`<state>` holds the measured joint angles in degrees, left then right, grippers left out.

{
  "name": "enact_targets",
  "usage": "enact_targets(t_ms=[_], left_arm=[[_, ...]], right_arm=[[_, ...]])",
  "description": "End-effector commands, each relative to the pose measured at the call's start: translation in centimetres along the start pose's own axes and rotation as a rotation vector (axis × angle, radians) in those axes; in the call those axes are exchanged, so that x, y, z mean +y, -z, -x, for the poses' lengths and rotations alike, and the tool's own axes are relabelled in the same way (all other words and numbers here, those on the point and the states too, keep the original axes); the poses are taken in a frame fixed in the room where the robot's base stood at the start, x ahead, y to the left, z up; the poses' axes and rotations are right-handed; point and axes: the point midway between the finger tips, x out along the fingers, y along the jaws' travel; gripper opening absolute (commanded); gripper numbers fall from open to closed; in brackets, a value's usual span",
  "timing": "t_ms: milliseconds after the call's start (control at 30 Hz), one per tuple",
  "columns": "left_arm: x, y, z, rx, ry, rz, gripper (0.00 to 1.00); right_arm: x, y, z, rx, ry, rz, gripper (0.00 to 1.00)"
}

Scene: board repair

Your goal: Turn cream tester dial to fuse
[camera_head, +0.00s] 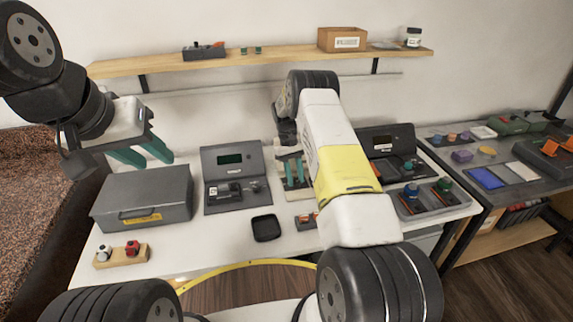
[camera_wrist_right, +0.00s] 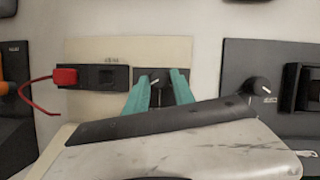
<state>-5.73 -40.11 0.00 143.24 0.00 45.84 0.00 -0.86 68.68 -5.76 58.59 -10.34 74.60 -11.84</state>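The cream tester (camera_wrist_right: 110,50) is a cream panel in the right wrist view, with a black dial (camera_wrist_right: 157,80) bearing a white pointer. My right gripper (camera_wrist_right: 160,92) has its teal fingers on either side of this dial. A narrow gap shows between them, and I cannot tell whether they touch the knob. The dial's markings are not readable. In the head view the right gripper (camera_head: 295,172) is over the cream tester (camera_head: 283,152), which my arm partly hides. My left gripper (camera_head: 142,155) is open and empty above the grey case.
The closed grey case (camera_head: 143,200) stands at the left. A dark tester (camera_head: 235,165) with a screen is beside the cream one. Another dark tester (camera_head: 388,140) and a parts tray (camera_head: 432,198) stand right. A small black tray (camera_head: 266,228) lies in front.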

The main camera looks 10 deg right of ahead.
Motion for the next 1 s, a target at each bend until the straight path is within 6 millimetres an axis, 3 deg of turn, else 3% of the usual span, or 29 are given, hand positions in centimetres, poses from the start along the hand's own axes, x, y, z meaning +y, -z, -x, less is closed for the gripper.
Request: enact_targets(t_ms=[67, 433, 800, 1000], left_arm=[[0.0, 0.0, 0.0, 0.0, 0.0, 0.0, 0.36], [0.0, 0.0, 0.0, 0.0, 0.0, 0.0, 0.36], [0.0, 0.0, 0.0, 0.0, 0.0, 0.0, 0.36], [0.0, 0.0, 0.0, 0.0, 0.0, 0.0, 0.36]], right_arm=[[0.0, 0.0, 0.0, 0.0, 0.0, 0.001, 0.48], [0.1, 0.0, 0.4, 0.001, -0.002, 0.001, 0.48], [0.0, 0.1, 6.1, 0.002, -0.002, 0.001, 0.48], [0.0, 0.1, 7.7, 0.0, -0.001, 0.002, 0.48]])
